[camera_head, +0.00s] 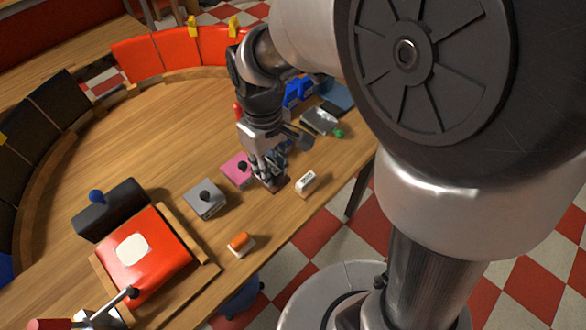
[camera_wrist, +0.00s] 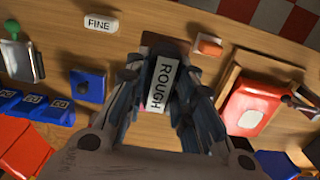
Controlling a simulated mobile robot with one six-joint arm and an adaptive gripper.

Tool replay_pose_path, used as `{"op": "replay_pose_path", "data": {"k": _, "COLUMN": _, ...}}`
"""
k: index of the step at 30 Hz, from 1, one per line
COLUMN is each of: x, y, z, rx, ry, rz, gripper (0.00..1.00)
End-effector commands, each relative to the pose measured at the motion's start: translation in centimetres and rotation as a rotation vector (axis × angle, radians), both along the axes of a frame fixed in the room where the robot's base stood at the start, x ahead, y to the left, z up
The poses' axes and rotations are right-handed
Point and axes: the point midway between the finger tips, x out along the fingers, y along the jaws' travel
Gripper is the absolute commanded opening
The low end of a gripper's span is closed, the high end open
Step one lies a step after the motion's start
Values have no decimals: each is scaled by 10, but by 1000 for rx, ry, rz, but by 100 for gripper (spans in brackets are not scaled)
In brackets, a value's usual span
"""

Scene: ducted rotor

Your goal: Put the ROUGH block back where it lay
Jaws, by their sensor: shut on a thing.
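The ROUGH block (camera_wrist: 161,84) is a white block with black lettering, upright between the fingers in the wrist view. My gripper (camera_wrist: 163,95) is shut on it. In the head view my gripper (camera_head: 271,182) points down near the front edge of the table, and its fingers hide most of the block. A dark brown patch (camera_head: 280,185) shows on the table right at the fingertips; it also shows just beyond the block in the wrist view (camera_wrist: 164,41). I cannot tell whether the block touches it.
The white FINE block (camera_head: 306,183) lies just right of my gripper. A pink box (camera_head: 236,167) and a grey box (camera_head: 205,200) with dark knobs stand to its left. An orange-topped block (camera_head: 240,244) and a red panel (camera_head: 150,262) are nearer. Bare wood lies between.

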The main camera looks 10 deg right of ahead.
Motion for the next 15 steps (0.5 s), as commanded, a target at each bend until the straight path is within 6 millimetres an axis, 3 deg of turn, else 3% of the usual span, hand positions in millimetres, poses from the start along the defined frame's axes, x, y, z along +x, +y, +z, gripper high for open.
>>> {"op": "replay_pose_path", "data": {"k": 4, "x": -2, "y": -1, "z": -27, "rx": -2, "ry": 4, "rz": -5, "gripper": 1}}
{"op": "replay_pose_path", "data": {"k": 15, "x": -1, "y": -1, "z": -127, "rx": -1, "ry": 4, "rz": -3, "gripper": 1}}
